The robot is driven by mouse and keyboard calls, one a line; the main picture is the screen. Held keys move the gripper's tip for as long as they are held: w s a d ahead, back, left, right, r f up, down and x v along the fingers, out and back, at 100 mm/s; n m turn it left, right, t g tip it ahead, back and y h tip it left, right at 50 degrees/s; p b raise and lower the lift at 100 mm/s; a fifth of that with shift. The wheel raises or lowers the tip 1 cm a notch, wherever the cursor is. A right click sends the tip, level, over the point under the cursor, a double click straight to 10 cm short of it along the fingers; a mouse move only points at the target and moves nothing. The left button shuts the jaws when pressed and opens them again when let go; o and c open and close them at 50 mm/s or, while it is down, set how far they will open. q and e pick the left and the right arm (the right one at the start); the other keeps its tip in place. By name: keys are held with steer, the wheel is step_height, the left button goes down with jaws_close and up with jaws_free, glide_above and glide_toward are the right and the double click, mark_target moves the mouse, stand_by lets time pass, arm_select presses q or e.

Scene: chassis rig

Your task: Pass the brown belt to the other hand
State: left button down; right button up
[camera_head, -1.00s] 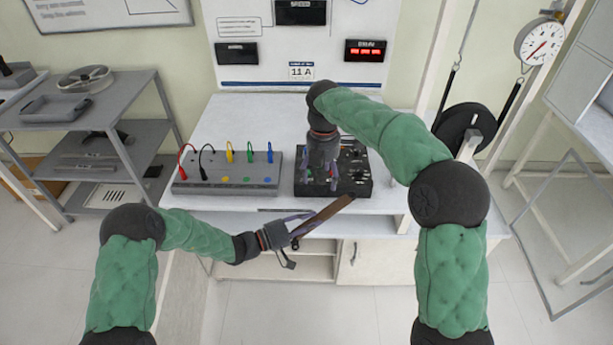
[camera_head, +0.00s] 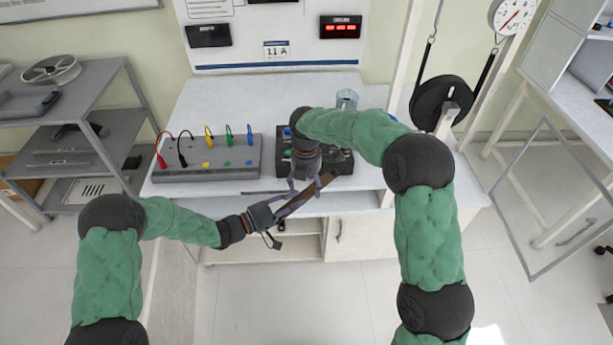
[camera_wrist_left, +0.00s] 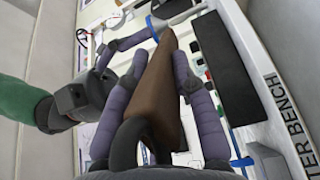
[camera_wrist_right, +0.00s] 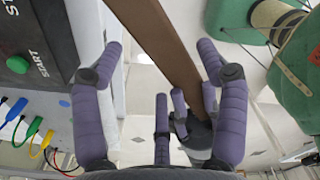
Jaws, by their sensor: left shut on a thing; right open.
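The brown belt (camera_head: 305,190) is a flat brown strip held in front of the bench, slanting up to the right. My left gripper (camera_head: 278,210) is shut on its lower left end; in the left wrist view the belt (camera_wrist_left: 155,95) runs away between the purple fingers (camera_wrist_left: 160,100). My right gripper (camera_head: 308,186) points down over the belt's free part. In the right wrist view its fingers (camera_wrist_right: 162,60) are open and spread, with the belt (camera_wrist_right: 155,35) passing between them, not gripped. Whether a finger touches the belt cannot be told.
On the bench (camera_head: 200,110) stand a grey box with coloured leads (camera_head: 205,160) and a black control box (camera_head: 340,162), partly hidden by my right arm. Grey shelves (camera_head: 75,125) are at left. The floor in front is clear.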

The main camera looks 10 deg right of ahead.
steer(key=shift+f, duration=0.15)
steer(key=c, duration=1.3)
arm_select(q)
steer(key=c, duration=0.9)
jaws_free()
steer(key=shift+c, duration=0.2)
steer(key=shift+a, duration=0.1)
